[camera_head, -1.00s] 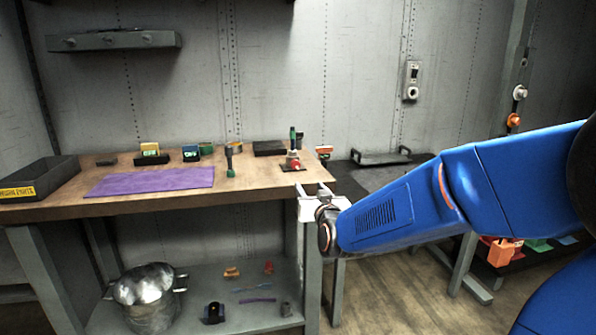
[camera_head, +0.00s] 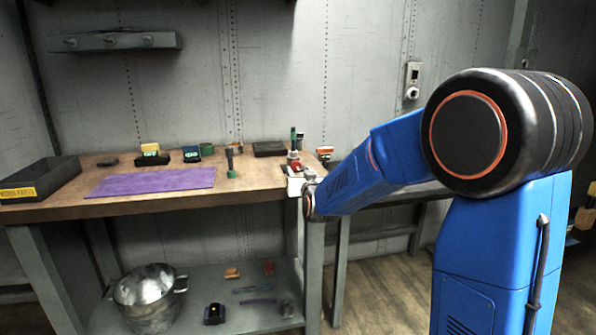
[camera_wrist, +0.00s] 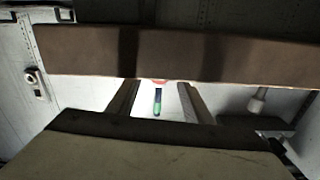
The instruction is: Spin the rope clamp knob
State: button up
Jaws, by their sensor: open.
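A small fixture (camera_head: 294,155) with a red lower part and a dark-and-green upright post stands near the right end of the wooden bench. I cannot tell surely whether it is the rope clamp or which part is its knob. My gripper (camera_head: 300,185) is at the bench's front right corner, in front of the fixture, and covers its base. In the wrist view my gripper (camera_wrist: 160,102) is open, its two fingers apart and nothing held. A green-and-dark rod (camera_wrist: 157,104) shows between the fingers, beyond them, with a reddish edge above it.
The bench (camera_head: 130,207) also carries a black tray (camera_head: 40,183), a purple mat (camera_head: 150,181), a green upright tool (camera_head: 230,162) and small boxes. A metal pot (camera_head: 150,292) stands on the lower shelf. A wall box (camera_head: 412,80) hangs at right.

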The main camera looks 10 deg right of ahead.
aim_at(296, 165)
jog(key=shift+w, duration=1.3)
jog(key=c, duration=1.1)
jog(key=shift+o, duration=0.2)
jog(key=n, duration=0.4)
jog(key=shift+n, duration=0.3)
jog(key=o, duration=1.1)
jog(key=shift+c, duration=0.2)
